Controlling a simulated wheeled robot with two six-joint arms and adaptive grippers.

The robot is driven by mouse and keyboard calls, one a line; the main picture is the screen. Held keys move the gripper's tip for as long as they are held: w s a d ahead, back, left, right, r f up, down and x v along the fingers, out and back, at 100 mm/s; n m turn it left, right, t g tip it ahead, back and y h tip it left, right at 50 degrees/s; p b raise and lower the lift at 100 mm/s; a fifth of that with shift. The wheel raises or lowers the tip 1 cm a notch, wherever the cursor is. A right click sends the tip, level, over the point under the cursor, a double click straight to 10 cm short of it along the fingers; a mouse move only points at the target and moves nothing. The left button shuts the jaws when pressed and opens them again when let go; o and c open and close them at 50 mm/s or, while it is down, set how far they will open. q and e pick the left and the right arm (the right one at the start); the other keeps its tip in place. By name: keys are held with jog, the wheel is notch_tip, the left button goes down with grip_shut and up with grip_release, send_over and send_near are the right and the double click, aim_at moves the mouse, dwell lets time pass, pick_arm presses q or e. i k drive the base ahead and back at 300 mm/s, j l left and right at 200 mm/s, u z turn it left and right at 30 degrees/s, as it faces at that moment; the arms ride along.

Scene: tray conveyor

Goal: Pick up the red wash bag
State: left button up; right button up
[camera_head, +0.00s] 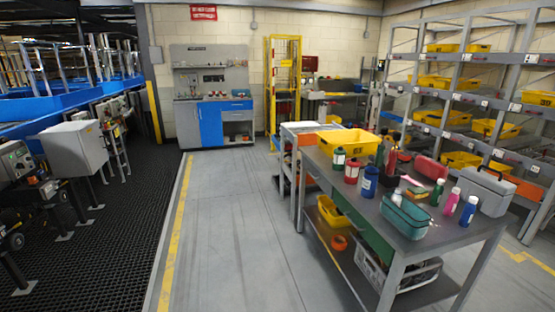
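A red, rounded box-like item (430,167), which looks like the red wash bag, lies on the grey workbench (330,168) at the right of the view. It sits toward the bench's far right edge, behind several bottles and left of a grey case (484,190). A dark green bottle (437,192) stands just in front of it. Its lower part is partly hidden. Neither of my grippers is in view.
On the bench are a yellow bin (347,143), a teal basket (404,216), a blue container (369,182) and several bottles. Shelves with yellow bins (460,159) stand behind. The grey floor (230,240) left of the bench is clear.

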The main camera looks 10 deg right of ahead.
aim_at(432, 170)
jog(key=i+l+u, duration=0.25)
jog(key=l+u, duration=0.15)
jog(key=l, duration=1.25)
jog(key=l+u, duration=0.4)
jog(key=l, duration=1.2)
